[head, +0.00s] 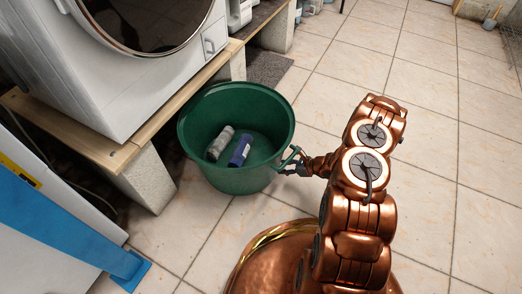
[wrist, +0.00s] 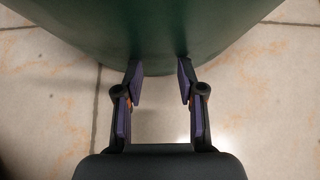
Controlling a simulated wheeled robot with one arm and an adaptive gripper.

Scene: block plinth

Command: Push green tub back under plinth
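The green tub (head: 236,184) stands upright on the floor in front of the plinth, its left rim close to the plinth's wooden board (head: 190,88). Inside it lie a grey cylinder (head: 220,143) and a dark blue cylinder (head: 240,150). My gripper (head: 290,160) is low at the tub's right side. In the wrist view, the two fingers of my gripper (wrist: 160,80) are apart with nothing between them. Their tips are at the wall of the green tub (wrist: 150,35); I cannot tell whether they touch it.
A white washing machine (head: 100,75) stands on the board. Concrete blocks (head: 148,178) support the plinth on either side of a dark gap behind the tub. A blue bar (head: 70,230) slants at the lower left. The tiled floor (head: 400,70) at right is mostly clear.

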